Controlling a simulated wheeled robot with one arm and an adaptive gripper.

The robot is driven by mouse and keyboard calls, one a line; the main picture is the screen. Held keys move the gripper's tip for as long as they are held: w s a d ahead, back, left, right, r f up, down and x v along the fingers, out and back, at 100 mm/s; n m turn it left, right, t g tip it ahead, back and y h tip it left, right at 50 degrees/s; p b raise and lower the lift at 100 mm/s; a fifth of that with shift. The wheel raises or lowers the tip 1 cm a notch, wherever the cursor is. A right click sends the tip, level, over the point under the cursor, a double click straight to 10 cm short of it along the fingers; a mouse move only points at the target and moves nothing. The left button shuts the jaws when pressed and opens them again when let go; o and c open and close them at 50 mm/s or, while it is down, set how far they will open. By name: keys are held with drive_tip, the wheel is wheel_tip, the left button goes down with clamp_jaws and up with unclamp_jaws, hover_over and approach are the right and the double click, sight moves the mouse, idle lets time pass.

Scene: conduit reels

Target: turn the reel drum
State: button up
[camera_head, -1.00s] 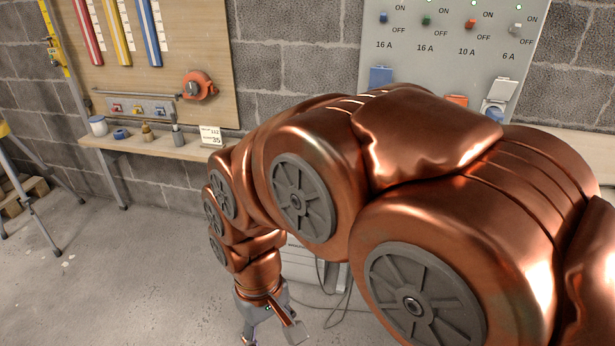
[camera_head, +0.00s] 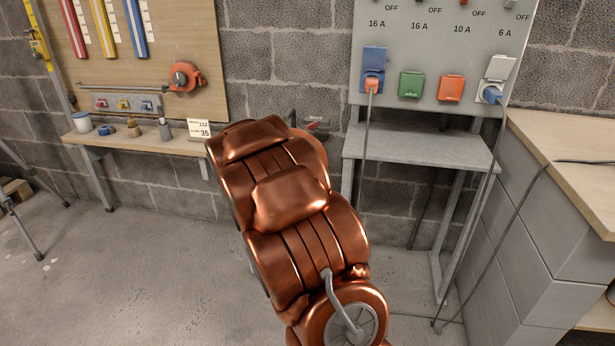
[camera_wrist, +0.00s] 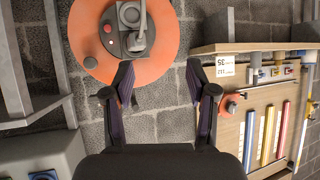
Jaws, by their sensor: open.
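The reel drum (camera_wrist: 165,52) is an orange disc on the block wall, at the top of the wrist view. It has a grey and red hub (camera_wrist: 112,30) with a grey crank handle (camera_wrist: 137,40). In the head view the orange drum (camera_head: 315,152) shows only in part behind my copper arm, with a red and grey piece (camera_head: 318,125) at its top. My gripper (camera_wrist: 158,66) is open with nothing between its fingers. In the wrist view its left fingertip overlaps the drum's lower edge; I cannot tell whether they touch. The gripper is hidden in the head view.
A grey socket panel (camera_head: 440,60) with plugged cables hangs above a grey metal table (camera_head: 420,145) right of the drum. A workbench (camera_head: 570,150) stands far right. A shelf (camera_head: 150,143) with small items is on the left.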

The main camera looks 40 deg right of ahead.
drive_tip(key=w+d+f+m+h+b, duration=0.1)
drive_tip(key=d+h+b, duration=0.1)
drive_tip(key=d, duration=0.5)
drive_tip(key=w+d+f+m+h+b, duration=0.1)
drive_tip(key=d+h+b, duration=0.1)
drive_tip(key=d, duration=0.6)
drive_tip(key=w+d+f+m+t+h+b, duration=0.1)
drive_tip(key=d+h, duration=0.3)
drive_tip(key=d, duration=0.4)
drive_tip(key=shift+w+d+f+b, duration=0.2)
drive_tip(key=shift+w+f+b, duration=0.15)
drive_tip(key=shift+w+b, duration=0.05)
clamp_jaws()
